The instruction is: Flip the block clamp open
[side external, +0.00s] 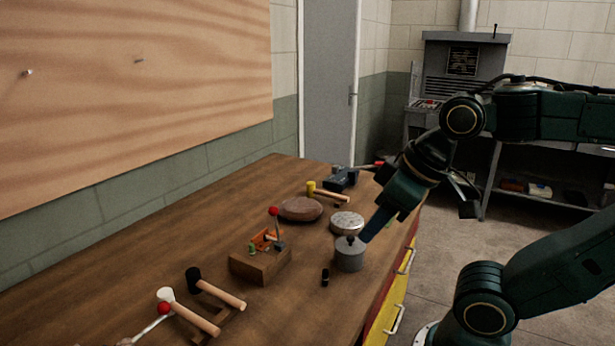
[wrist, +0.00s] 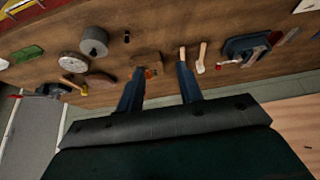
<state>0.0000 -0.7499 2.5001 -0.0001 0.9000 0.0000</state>
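The block clamp is an orange toggle clamp (side external: 268,239) on a wooden block (side external: 262,267) near the middle of the bench. Its lever stands up with a red ball (side external: 274,211) at the top. The block also shows in the wrist view (wrist: 146,61), between and beyond my fingertips, with a small red spot. My gripper (wrist: 160,70) is open and empty, its two blue fingers apart. In the side view my gripper (side external: 370,232) is to the right of the clamp, its fingers overlapping the grey cylinder's edge; they do not touch the clamp.
The grey cylinder (side external: 349,255), a pale round tin (side external: 347,223), a brown disc (side external: 300,209) and a yellow-headed mallet (side external: 327,193) lie right of and behind the block. Black-headed (side external: 215,289) and white-headed (side external: 187,311) hammers lie in front. A small black piece (side external: 325,277) sits near the bench edge.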

